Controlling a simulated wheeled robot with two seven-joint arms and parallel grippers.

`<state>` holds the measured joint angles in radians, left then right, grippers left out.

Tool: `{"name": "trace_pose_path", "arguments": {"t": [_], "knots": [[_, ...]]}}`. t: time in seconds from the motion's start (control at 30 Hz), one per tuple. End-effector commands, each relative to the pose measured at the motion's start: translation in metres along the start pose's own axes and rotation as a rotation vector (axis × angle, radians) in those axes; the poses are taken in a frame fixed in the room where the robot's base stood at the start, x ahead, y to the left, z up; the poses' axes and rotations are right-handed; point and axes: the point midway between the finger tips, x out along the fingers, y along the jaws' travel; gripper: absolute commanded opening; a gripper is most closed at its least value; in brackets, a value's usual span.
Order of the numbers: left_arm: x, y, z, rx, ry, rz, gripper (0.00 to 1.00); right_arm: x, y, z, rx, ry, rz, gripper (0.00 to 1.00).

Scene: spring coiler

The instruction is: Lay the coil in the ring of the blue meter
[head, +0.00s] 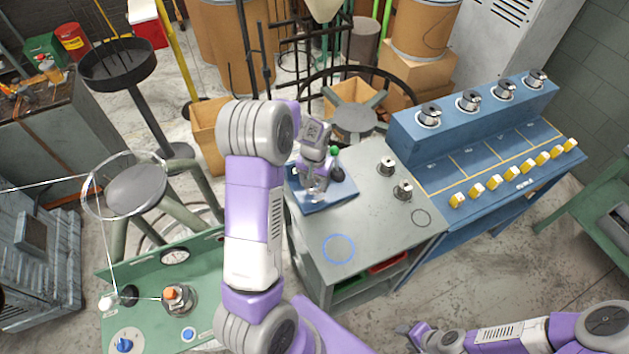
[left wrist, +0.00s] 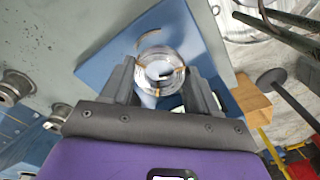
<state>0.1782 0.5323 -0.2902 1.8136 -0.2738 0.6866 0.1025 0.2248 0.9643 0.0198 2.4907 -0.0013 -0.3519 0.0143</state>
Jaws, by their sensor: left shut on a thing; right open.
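In the left wrist view my left gripper (left wrist: 160,74) is shut on the coil (left wrist: 160,86), a shiny ring of wire with orange ties. The coil is over a blue plate (left wrist: 198,42), which I take as the blue meter. In the head view this blue meter (head: 340,197) lies on the grey bench, with my left gripper (head: 316,180) above it, hiding its middle. I cannot tell whether the coil touches it. The ring is not clearly visible. My right gripper (head: 412,330) is open and empty at the lower right, away from the bench.
A green coiler table (head: 140,325) stands at lower left. The bench's front part is clear.

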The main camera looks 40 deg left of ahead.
Motion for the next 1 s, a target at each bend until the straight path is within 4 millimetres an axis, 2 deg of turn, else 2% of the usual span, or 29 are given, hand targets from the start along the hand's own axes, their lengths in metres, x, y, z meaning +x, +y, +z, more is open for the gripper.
{"name": "trace_pose_path", "arguments": {"t": [0.37, 1.0], "knots": [[0.001, 0.000, 0.000, 0.000, 0.001, 0.000, 0.22, 0.001, 0.000, 0.000, 0.000, 0.000, 0.000, 0.43], [0.017, 0.000, 0.000, 0.000, 0.000, 0.000, 0.22, 0.012, 0.004, -0.001, 0.000, 0.000, 0.000, 0.43]]}}
